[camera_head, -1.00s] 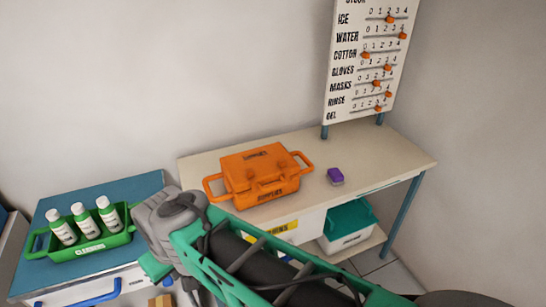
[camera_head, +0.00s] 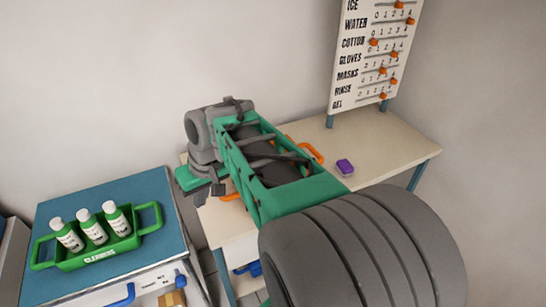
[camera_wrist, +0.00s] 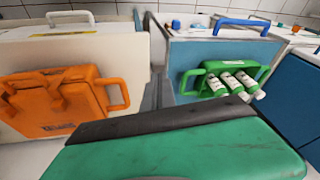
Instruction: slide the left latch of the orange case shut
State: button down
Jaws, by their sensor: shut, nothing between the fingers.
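The orange case (camera_wrist: 62,103) lies on the pale table at the left of the wrist view. In the head view my arm hides most of it; only orange parts, such as its right handle (camera_head: 312,150), show around the arm. I cannot make out the left latch or its position. My gripper's green and black end (camera_wrist: 180,145) fills the lower wrist view, shut and empty, apart from the case in that picture. In the head view the green end of my gripper (camera_head: 192,180) is by the table's left part, with its fingertips not clear.
A green caddy (camera_head: 98,256) with white bottles stands on the blue-topped cart (camera_head: 60,205) at the left. A purple block (camera_head: 345,166) lies on the pale table (camera_head: 400,155), right of the case. A slider board (camera_head: 375,55) stands behind. A narrow gap separates cart and table.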

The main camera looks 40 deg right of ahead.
jog(key=w+d+r+m+t+y+p, duration=0.1)
jog(key=w+d+r+p, duration=0.1)
jog(key=d, duration=1)
jog(key=w+d+r+t+y+p, duration=0.1)
jog(key=d+r+p, duration=0.1)
jog(key=d, duration=0.9)
jog(key=s+d+f+t+y+p, duration=0.1)
jog(key=s+d, duration=0.6)
jog(key=d, duration=0.3)
jog(key=shift+d+f, duration=0.15)
jog(key=shift+f, duration=0.1)
jog(key=x, duration=1)
jog(key=a, duration=0.1)
jog(key=a+p, duration=0.1)
jog(key=a, duration=0.1)
jog(key=shift+w+r, duration=0.15)
jog(key=shift+w, duration=0.25)
jog(key=shift+w+a, duration=0.1)
jog(key=shift+a, duration=0.35)
